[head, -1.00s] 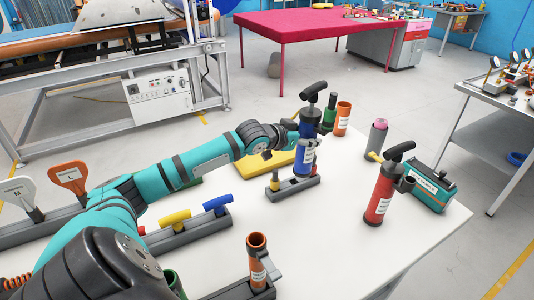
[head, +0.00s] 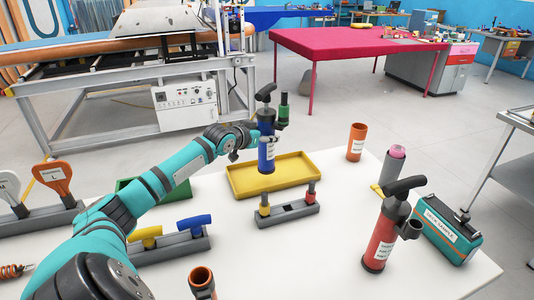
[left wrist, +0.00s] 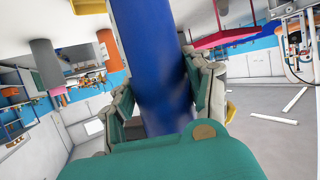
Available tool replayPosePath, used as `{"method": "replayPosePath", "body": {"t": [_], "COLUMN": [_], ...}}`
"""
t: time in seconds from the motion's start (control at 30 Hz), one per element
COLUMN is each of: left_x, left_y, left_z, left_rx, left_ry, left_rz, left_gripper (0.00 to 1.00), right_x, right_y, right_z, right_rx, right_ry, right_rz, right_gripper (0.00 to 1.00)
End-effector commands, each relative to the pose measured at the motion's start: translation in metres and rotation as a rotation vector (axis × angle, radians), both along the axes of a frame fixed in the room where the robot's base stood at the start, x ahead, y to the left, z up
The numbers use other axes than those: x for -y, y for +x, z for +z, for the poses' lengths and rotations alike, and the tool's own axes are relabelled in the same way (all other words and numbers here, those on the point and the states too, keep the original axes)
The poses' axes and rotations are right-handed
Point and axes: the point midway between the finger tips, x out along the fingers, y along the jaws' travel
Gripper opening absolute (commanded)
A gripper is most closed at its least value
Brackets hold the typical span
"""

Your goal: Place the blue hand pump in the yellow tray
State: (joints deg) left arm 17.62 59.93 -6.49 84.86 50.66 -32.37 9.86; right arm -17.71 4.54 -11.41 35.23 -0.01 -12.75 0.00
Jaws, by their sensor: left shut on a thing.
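The blue hand pump (head: 266,152) has a black T-handle and a white label. It is upright in my left gripper (head: 256,138), which is shut around its body. In the left wrist view the blue barrel (left wrist: 160,60) stands between the two fingers (left wrist: 168,105). The yellow tray (head: 305,171) lies at the back of the white table. In the head view the pump's lower end overlaps the tray's inside, left of its middle. I cannot tell whether it touches the floor of the tray. My right gripper is not in view.
A grey holder (head: 286,215) stands just in front of the tray. A green cylinder (head: 283,110) shows close beside the pump. An orange cup (head: 356,142), a red pump (head: 386,232) and a teal case (head: 447,232) stand to the right. A green tray (head: 128,185) is left.

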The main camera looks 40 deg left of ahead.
Motion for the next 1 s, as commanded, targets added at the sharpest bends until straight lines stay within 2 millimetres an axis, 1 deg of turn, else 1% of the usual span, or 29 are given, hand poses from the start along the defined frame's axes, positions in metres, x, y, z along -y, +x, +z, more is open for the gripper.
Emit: {"method": "replayPosePath", "body": {"t": [0.07, 0.13, 0.2, 0.33, 0.5, 0.67, 0.8, 0.83, 0.93, 1.0], "left_x": [0.0, 0.0, 0.001, 0.001, 0.0, 0.0, 0.0, 0.0, 0.001, 0.001], "left_y": [0.0, 0.0, 0.0, 0.001, 0.001, 0.001, 0.001, 0.0, 0.0, 0.0], "left_z": [-0.005, -0.015, -0.028, -0.045, -0.05, -0.05, -0.054, -0.055, -0.056, -0.056], "left_rx": [0.005, 0.003, 0.002, 0.004, 0.007, 0.006, 0.006, 0.002, 0.001, 0.001], "left_ry": [0.0, -0.002, -0.002, -0.002, 0.002, 0.001, 0.001, 0.001, 0.001, 0.001], "left_rz": [-0.001, 0.0, 0.0, 0.0, 0.0, -0.001, -0.001, -0.001, -0.001, -0.001], "left_gripper": [0.03, 0.03, 0.03, 0.03, 0.03, 0.03, 0.03, 0.55, 0.68, 0.74], "right_x": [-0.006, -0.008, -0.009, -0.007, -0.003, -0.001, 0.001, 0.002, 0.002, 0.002], "right_y": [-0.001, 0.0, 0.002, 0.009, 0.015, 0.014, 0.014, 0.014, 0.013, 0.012], "right_z": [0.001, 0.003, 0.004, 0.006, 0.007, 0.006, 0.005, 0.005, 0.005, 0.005], "right_rx": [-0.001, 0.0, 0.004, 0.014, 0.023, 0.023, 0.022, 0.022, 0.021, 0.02], "right_ry": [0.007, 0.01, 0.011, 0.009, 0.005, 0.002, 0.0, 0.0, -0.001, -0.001], "right_rz": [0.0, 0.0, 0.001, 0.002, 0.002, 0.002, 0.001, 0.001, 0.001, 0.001], "right_gripper": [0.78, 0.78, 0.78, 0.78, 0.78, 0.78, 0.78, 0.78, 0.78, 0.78]}}
